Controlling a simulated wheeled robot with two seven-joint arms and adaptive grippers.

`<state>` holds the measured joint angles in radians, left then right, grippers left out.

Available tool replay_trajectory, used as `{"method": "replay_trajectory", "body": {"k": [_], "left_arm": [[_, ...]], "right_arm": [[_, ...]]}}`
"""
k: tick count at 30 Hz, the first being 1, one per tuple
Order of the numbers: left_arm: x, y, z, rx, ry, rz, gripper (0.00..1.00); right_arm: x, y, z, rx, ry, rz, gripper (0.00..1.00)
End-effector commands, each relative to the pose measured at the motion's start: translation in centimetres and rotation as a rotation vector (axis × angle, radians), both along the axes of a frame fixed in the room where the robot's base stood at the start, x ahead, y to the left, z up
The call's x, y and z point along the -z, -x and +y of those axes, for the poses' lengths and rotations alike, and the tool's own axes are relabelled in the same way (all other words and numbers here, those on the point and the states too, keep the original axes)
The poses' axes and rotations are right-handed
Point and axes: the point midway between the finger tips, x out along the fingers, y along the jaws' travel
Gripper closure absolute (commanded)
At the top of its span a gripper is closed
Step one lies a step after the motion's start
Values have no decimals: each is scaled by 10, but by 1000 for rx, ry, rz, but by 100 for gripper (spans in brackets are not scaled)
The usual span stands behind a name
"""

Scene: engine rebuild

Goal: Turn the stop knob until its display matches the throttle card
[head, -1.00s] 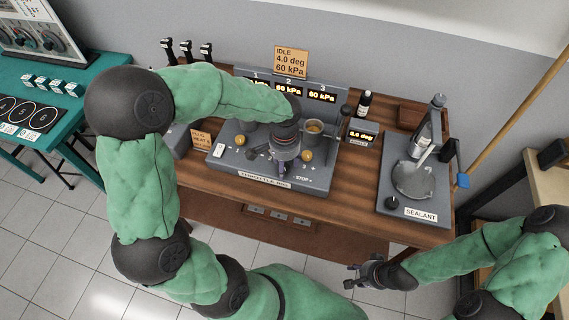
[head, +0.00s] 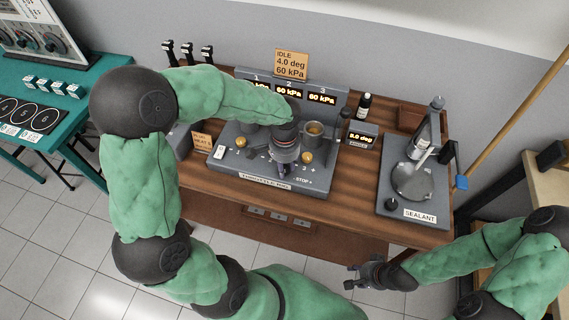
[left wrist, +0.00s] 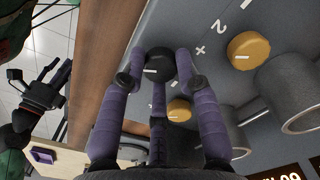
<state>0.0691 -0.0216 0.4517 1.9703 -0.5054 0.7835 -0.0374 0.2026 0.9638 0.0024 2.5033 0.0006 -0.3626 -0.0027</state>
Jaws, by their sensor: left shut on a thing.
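The stop knob (left wrist: 160,64), black with a white line, sits on the grey throttle panel (head: 225,163). My left gripper (left wrist: 158,76) is shut around it; in the head view this gripper (head: 281,166) covers the knob. The throttle card (head: 291,63) stands at the back and reads IDLE, 4.0 deg, 60 kPa. The small angle display (head: 362,138) right of the panel shows a value in deg; its first digit is blurred. My right gripper (head: 354,277) is empty in front of the bench, its fingers apart.
Brass knobs (head: 307,157) and metal cylinders (head: 314,130) crowd the panel beside my left gripper; another brass knob (left wrist: 249,50) is close by. Numbered kPa displays (head: 322,97) line the back.

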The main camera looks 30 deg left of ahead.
Motion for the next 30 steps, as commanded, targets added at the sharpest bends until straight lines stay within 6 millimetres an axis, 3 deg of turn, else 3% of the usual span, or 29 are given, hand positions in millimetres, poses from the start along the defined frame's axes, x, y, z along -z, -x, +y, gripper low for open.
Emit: {"method": "replay_trajectory", "body": {"k": [18,30], "left_arm": [[-3,-1,0,519,0,-4,100],[-2,-2,-1,720,-2,-6,100]], "right_arm": [[-41,0,0,0,0,0,60],[-55,0,0,0,0,0,60]]}}
